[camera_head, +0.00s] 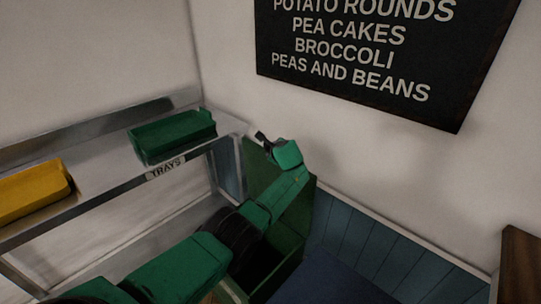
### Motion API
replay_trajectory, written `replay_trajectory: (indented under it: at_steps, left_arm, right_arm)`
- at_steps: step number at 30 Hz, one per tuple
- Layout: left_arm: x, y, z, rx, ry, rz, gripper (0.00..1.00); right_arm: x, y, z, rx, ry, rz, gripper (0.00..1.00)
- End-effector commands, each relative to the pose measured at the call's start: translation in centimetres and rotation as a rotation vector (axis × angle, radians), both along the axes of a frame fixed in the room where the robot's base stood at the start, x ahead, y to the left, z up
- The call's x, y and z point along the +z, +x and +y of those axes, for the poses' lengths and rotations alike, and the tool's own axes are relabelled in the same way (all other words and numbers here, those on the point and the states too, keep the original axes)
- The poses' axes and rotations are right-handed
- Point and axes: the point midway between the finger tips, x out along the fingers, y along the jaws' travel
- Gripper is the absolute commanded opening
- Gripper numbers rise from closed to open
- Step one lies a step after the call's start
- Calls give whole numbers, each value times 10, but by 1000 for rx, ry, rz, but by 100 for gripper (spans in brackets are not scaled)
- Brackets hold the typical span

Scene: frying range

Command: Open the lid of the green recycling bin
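The green recycling bin (290,262) stands against the back wall in the lower middle, partly hidden by my arm. Its dark interior shows below my arm. A green panel, seemingly its lid (308,200), stands raised at the back near the wall. My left arm reaches in from the lower left across the bin. My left gripper (261,136) is at the top of the raised panel, close to it. It looks small and dark, and I cannot tell if its fingers are open or touching the panel. My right gripper is out of view.
A metal shelf (100,176) labelled TRAYS is on the left, close to my arm, with a green tray (172,137) and a yellow tray (33,190). A blue surface (335,283) lies right of the bin. A menu board (370,100) hangs above. A brown edge (521,262) is at far right.

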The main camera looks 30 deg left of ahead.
Motion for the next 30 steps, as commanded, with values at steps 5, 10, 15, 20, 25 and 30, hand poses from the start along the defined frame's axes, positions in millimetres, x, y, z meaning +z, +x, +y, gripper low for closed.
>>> replay_trajectory:
  at_steps: [5,10,15,20,25,30]
  left_arm:
    - [-9,-1,-4,-3,-14,9,0]
    - [-10,-1,-4,-3,-15,11,0]
    - [-10,-1,-4,-3,-15,12,52]
    - [-9,-1,-3,-1,-12,10,52]
    - [-6,-2,-2,0,-10,10,52]
    - [2,-6,-8,-3,-8,7,52]
  right_arm:
    - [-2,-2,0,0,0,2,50]
    - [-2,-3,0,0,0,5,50]
    - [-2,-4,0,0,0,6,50]
    - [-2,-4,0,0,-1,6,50]
    - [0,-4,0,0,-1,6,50]
    - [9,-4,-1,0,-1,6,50]
